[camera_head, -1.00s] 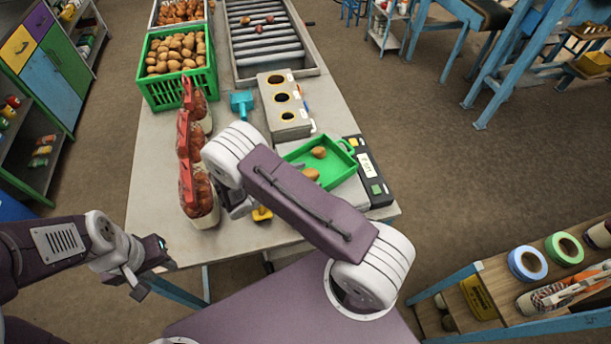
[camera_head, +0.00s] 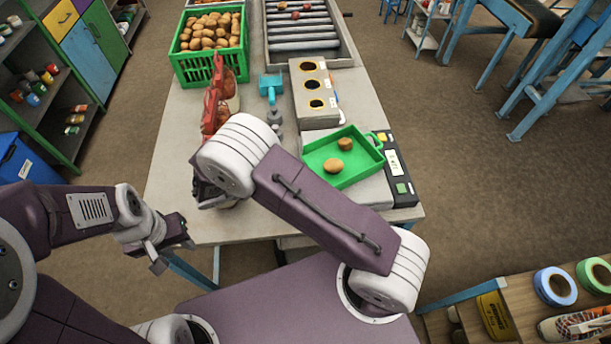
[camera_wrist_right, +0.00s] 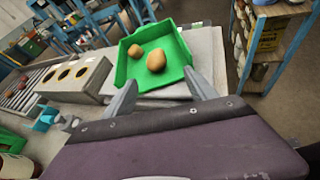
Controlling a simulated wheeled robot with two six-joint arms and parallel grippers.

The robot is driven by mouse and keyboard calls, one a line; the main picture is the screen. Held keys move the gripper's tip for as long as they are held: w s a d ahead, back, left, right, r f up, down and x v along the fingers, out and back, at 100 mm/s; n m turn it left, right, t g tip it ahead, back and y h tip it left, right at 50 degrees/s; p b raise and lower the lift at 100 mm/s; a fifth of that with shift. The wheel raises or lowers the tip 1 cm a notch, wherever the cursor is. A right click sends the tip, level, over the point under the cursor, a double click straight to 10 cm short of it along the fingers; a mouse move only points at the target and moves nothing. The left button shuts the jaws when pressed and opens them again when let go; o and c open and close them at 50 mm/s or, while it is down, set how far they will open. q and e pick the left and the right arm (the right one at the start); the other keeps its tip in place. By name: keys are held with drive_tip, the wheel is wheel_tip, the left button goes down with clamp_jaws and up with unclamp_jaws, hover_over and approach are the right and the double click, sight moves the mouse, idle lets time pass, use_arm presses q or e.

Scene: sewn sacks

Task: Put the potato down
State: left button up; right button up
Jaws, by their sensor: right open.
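Two brown potatoes lie apart in a shallow green tray (camera_head: 352,173): one near its middle (camera_head: 333,166), one near its back right (camera_head: 345,144). The right wrist view shows the larger-looking potato (camera_wrist_right: 156,60) and the other one (camera_wrist_right: 135,51) in the tray (camera_wrist_right: 121,72). My right gripper (camera_wrist_right: 160,93) is open and empty, its fingers pointing toward the tray but apart from the potatoes. In the head view it is left of the tray, mostly hidden by my arm. My left gripper (camera_head: 172,252) is off the table's front left corner, fingers apart, empty.
The tray sits on a scale with a black panel (camera_head: 400,180). Behind are a box with round holes (camera_head: 314,90), a blue tool (camera_head: 271,87) and a roller conveyor (camera_head: 300,30).

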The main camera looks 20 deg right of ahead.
drive_tip(key=s+d+m+g+y, duration=0.1)
drive_tip(key=s+m, duration=0.1)
drive_tip(key=s+d+m+g+y, duration=0.1)
drive_tip(key=s+y, duration=0.1)
drive_tip(key=s+d+m+g+y, duration=0.1)
drive_tip(key=m+g, duration=0.1)
drive_tip(key=shift+s+d+m+y, duration=0.2)
drive_tip(key=shift+s+m+y, duration=0.1)
drive_tip(key=shift+s, duration=0.1)
drive_tip(key=s+m+t+y+b, duration=0.1)
drive_tip(key=m+y, duration=0.2)
drive_tip(key=m, duration=0.1)
drive_tip(key=s+m+t+y+b, duration=0.1)
drive_tip(key=s+m+y, duration=0.1)
drive_tip(key=m, duration=0.2)
drive_tip(key=s+m+t+y, duration=0.1)
drive_tip(key=m+y, duration=0.2)
drive_tip(key=m, duration=0.1)
drive_tip(key=shift+s+a+f+m+y+b, duration=0.2)
drive_tip(key=shift+a+f+m+y+b, duration=0.1)
drive_tip(key=shift+m+b, duration=0.1)
drive_tip(key=shift+d, duration=0.15)
